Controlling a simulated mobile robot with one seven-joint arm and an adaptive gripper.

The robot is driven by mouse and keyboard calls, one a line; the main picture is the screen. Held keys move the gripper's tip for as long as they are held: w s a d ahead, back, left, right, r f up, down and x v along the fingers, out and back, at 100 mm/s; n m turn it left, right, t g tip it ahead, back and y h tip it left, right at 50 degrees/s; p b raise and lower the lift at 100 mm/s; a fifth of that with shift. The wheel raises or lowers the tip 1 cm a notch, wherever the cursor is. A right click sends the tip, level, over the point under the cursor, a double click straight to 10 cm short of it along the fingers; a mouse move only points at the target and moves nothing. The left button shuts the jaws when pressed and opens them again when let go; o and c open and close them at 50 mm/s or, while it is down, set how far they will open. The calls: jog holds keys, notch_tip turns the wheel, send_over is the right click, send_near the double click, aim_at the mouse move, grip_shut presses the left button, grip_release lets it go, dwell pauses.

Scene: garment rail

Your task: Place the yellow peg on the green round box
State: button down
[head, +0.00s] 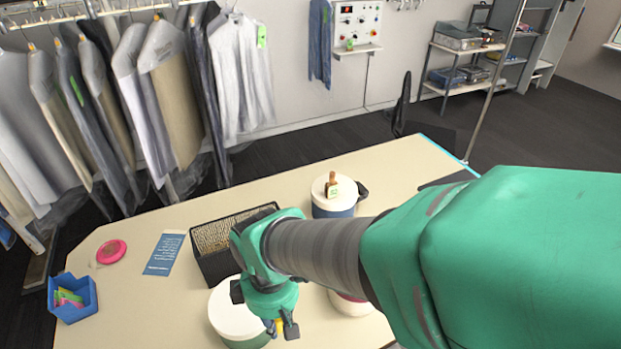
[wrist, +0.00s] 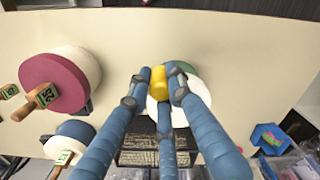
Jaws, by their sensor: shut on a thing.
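My gripper (head: 281,328) is shut on the yellow peg (wrist: 158,81). In the wrist view the peg sits between the fingertips, over the white lid of the green round box (wrist: 189,70). In the head view the green round box (head: 228,312) stands near the table's front edge, with my gripper at the right part of its lid. Only a small bit of the yellow peg (head: 278,322) shows there. I cannot tell whether the peg touches the lid.
A black wire basket (head: 215,262) stands just behind the green box. A blue round box (head: 334,207) and a red round box (head: 349,304) stand to the right. A blue bin (head: 73,299), pink disc (head: 111,251) and blue leaflet (head: 164,254) lie left; table between them is clear.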

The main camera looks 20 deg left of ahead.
jog(key=f, duration=0.5)
jog(key=shift+s, duration=0.25)
jog(key=shift+f, duration=0.1)
jog(key=w+a, duration=0.3)
jog(key=a, duration=0.1)
jog(key=w+a+f, duration=0.1)
jog(key=w+a, duration=0.2)
jog(key=a, duration=0.1)
jog(key=w+a, duration=0.3)
jog(key=a, duration=0.2)
jog(key=shift+w+f, duration=0.15)
jog(key=shift+f, duration=0.05)
jog(key=shift+f, duration=0.15)
jog(key=shift+f, duration=1.65)
jog(key=c, duration=1.6)
grip_release()
jog(key=shift+f, duration=0.1)
